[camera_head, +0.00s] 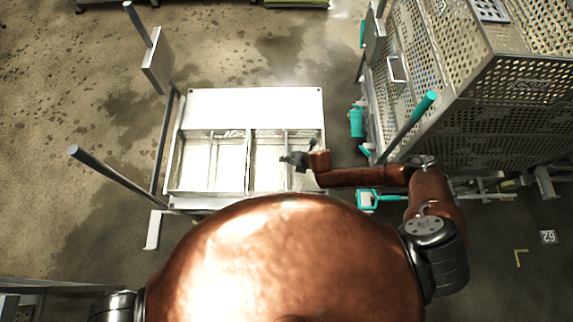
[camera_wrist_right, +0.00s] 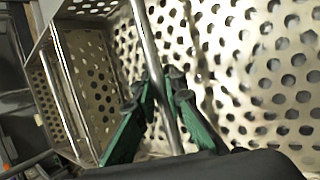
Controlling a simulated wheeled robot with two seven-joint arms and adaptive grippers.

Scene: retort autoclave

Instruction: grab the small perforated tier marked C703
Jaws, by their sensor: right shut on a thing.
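My right gripper (camera_head: 292,159) reaches over the low pale cart at the centre of the head view. In the right wrist view my right gripper (camera_wrist_right: 160,84) has its green fingers closed around a thin metal bar (camera_wrist_right: 147,40). Around and behind the bar is a perforated metal tier (camera_wrist_right: 245,70) with round holes. In the head view it looks like a bright two-part open box (camera_head: 216,162), and the gripper is over its right part. No C703 marking is legible on it. My left gripper is not in view.
A tall perforated metal stack (camera_head: 480,110) stands at the right, with a marking plate too small to read surely. The cart (camera_head: 255,106) has grey upright posts at its left. A teal-handled bar (camera_head: 408,125) stands near my right arm. Open floor lies at the left.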

